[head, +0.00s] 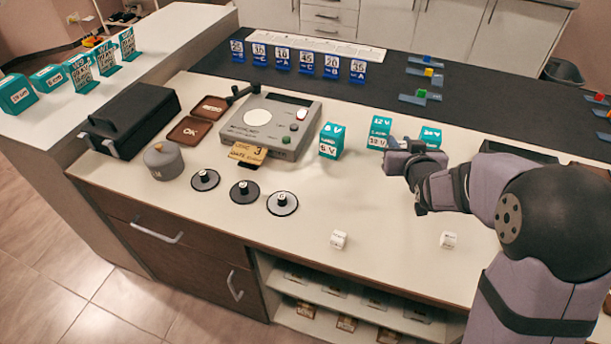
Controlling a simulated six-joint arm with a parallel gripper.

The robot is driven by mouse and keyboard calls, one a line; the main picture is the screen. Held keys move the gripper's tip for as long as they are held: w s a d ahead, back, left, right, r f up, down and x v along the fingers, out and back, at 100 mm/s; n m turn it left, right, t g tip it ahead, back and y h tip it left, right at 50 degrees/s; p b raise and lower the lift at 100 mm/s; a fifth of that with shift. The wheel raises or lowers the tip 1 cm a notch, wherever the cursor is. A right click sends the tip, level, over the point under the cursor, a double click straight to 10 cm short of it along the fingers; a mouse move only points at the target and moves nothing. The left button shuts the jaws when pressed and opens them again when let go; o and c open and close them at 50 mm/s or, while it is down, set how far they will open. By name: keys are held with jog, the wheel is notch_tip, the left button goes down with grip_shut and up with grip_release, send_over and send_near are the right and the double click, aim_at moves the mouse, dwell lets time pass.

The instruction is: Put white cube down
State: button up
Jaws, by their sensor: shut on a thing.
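My gripper (420,208) is over the right part of the pale counter (385,265), in front of the teal voltage boxes. It is shut on the white cube, but my wrist and fingers hide the held thing, so its shape and its gap to the counter cannot be told. Two small white cubes with dark marks show near the front edge. One white cube (338,239) is left of my gripper and the other (448,240) is in front of it and to the right. Both look apart from the fingers.
Teal boxes (331,141) (380,132) stand behind and left of my gripper. A grey device (270,125), black discs (282,203), a grey lidded pot (163,160) and a black case (130,120) occupy the left. The front counter between and around the two visible cubes is clear.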

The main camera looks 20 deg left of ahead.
jog(key=s+a+n+g+y, duration=0.1)
jog(key=s+a, duration=0.3)
jog(key=a, duration=0.5)
jog(key=s+a+n+y+p, duration=0.1)
jog(key=s+a, duration=0.3)
jog(key=a, duration=0.5)
jog(key=s+a+n+g+y, duration=0.1)
jog(key=s+a, duration=0.3)
jog(key=a, duration=0.5)
jog(key=r+m+t+h, duration=0.1)
jog(key=m+t+h, duration=0.1)
jog(key=m+h, duration=0.1)
send_over(304, 176)
jog(key=shift+n+y, duration=0.4)
jog(key=shift+f+b, duration=0.3)
jog(key=shift+f, duration=4.65)
